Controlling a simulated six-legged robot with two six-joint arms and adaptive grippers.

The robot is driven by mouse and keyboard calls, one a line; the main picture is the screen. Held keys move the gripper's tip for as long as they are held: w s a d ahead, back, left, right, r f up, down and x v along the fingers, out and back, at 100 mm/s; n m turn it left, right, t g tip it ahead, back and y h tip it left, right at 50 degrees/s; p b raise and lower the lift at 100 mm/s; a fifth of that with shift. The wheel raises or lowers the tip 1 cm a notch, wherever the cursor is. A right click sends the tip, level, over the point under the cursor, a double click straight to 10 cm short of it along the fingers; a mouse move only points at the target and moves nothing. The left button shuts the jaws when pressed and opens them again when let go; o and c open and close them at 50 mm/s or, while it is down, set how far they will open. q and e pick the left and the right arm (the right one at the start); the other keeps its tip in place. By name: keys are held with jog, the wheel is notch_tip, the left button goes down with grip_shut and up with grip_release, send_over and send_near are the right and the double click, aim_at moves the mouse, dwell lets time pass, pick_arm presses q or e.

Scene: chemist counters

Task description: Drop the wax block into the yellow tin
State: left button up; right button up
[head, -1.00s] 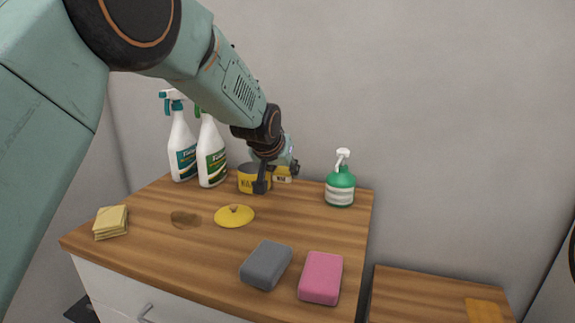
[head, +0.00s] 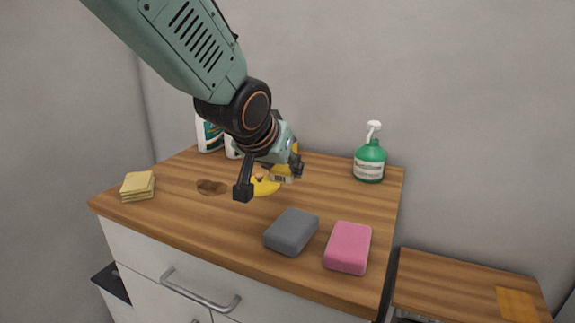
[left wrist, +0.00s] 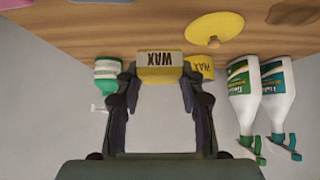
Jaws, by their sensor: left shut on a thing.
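The wax block (head: 283,178), yellow with a white WAX label, is held between the fingers of my left gripper (head: 271,180), above the counter. In the left wrist view the block (left wrist: 160,66) sits between both fingertips. The yellow tin (left wrist: 203,66), also marked WAX, stands just beyond and to the right of the block there. In the head view the tin is mostly hidden behind my gripper. The round yellow lid (head: 265,188) lies off the tin on the counter, partly covered by my gripper in the head view. My right gripper is not in view.
A grey block (head: 292,231) and a pink block (head: 348,247) lie near the front edge. A green spray bottle (head: 369,162) stands at the back right, white spray bottles (head: 209,135) at the back left. Yellow sponges (head: 138,186) lie at the left. A lower counter (head: 450,283) is at right.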

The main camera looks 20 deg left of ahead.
pick_arm(q)
jog(key=w+a+r+p, duration=0.5)
jog(key=w+a+p, duration=0.1)
jog(key=w+p, duration=0.4)
jog(key=w+a+r+p, duration=0.5)
jog(key=w+a+p, duration=0.1)
jog(key=w+p, duration=0.45)
notch_tip(320, 180, down, 6)
jog(key=b, duration=0.5)
jog(key=shift+w+f+b, duration=0.15)
jog(key=shift+w+b, duration=0.15)
jog(key=o, duration=1.2)
jog(key=v, duration=1.2)
